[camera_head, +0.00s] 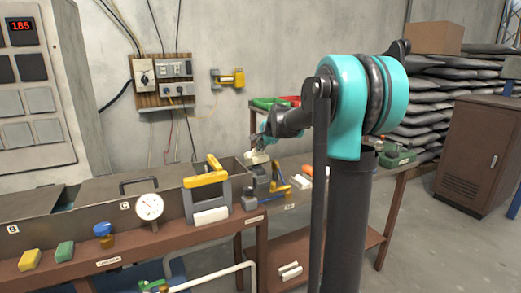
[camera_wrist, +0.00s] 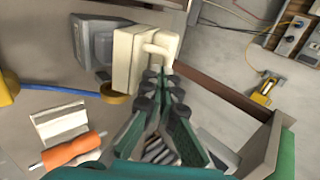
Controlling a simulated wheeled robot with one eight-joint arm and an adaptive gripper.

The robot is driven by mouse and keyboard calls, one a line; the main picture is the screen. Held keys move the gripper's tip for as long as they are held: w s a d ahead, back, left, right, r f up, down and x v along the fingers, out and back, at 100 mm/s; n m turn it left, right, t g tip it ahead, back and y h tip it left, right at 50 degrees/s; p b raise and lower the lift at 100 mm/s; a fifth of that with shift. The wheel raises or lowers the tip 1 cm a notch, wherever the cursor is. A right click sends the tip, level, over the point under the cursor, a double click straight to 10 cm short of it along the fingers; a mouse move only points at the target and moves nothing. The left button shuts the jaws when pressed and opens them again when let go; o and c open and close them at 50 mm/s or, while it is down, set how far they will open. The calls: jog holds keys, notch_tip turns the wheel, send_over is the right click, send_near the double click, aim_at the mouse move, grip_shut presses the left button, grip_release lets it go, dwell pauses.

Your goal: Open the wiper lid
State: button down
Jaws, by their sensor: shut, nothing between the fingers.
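The wiper lid looks to be the cream block with a bent cream handle, at the top middle of the wrist view (camera_wrist: 128,55). It also shows in the head view (camera_head: 257,157), small and just below my gripper. It sits against a grey body (camera_wrist: 95,40), which stands on the bench in the head view (camera_head: 257,185). My gripper (camera_wrist: 165,76) has its fingers together, with nothing between them. The fingertips are right beside the handle in the picture; I cannot tell whether they touch it. The lid's hinge is hidden.
A yellow-handled grey frame (camera_head: 205,180) stands just left on the bench. An orange-handled tool (camera_wrist: 72,148) and a cream block (camera_wrist: 60,124) lie near my gripper. A dial gauge (camera_head: 149,207) is farther left. A green crate (camera_head: 268,103) is behind.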

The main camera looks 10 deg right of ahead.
jog(key=shift+w+r, duration=0.1)
jog(key=shift+w, duration=0.1)
jog(key=shift+w+a+r+g, duration=0.25)
jog(key=shift+w+g, duration=0.25)
jog(key=shift+g, duration=0.2)
jog(key=shift+w+a+r+g+h, duration=0.15)
jog(key=shift+w+g, duration=0.2)
jog(key=shift+w, duration=0.15)
jog(key=shift+w+a+r+g+h, duration=0.1)
jog(key=shift+w+a+g+h, duration=0.1)
jog(key=shift+w+g, duration=0.25)
jog(key=shift+w+a+r+g+h, duration=0.15)
jog(key=shift+w+g, duration=0.15)
jog(key=shift+w, duration=0.25)
jog(key=shift+w+a+r, duration=0.1)
jog(key=shift+w+a, duration=0.15)
jog(key=shift+w, duration=0.5)
jog(key=shift+w+a, duration=0.2)
jog(key=shift+w, duration=0.5)
